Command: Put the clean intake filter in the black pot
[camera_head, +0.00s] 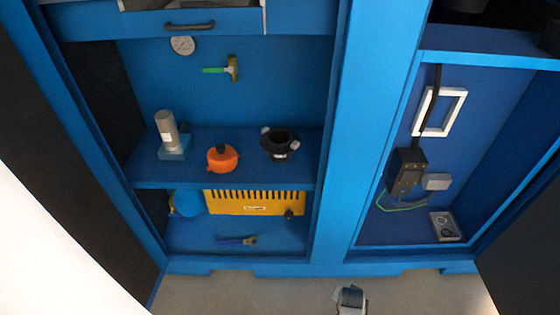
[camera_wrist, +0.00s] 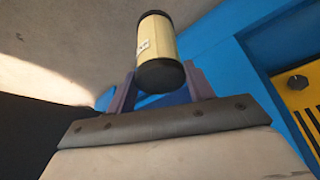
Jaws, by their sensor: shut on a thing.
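My gripper (camera_wrist: 160,88) is shut on a cream cylinder with black end caps and a small white label, which looks like the clean intake filter (camera_wrist: 157,45). The filter sticks out beyond the fingers in the wrist view. In the head view my gripper (camera_head: 350,298) is at the bottom edge, low in front of the cabinet, and the filter cannot be made out clearly there. The black pot (camera_head: 280,143) stands upright on the middle shelf, at the right, with light handles and an open top. My gripper is well apart from it, lower and nearer.
An orange pot (camera_head: 222,158) stands left of the black pot. A grey cylinder on a blue base (camera_head: 167,130) is further left. The shelf (camera_head: 250,178) has a free front strip. Below is a yellow slotted panel (camera_head: 255,203). A blue post (camera_head: 350,140) divides the cabinet.

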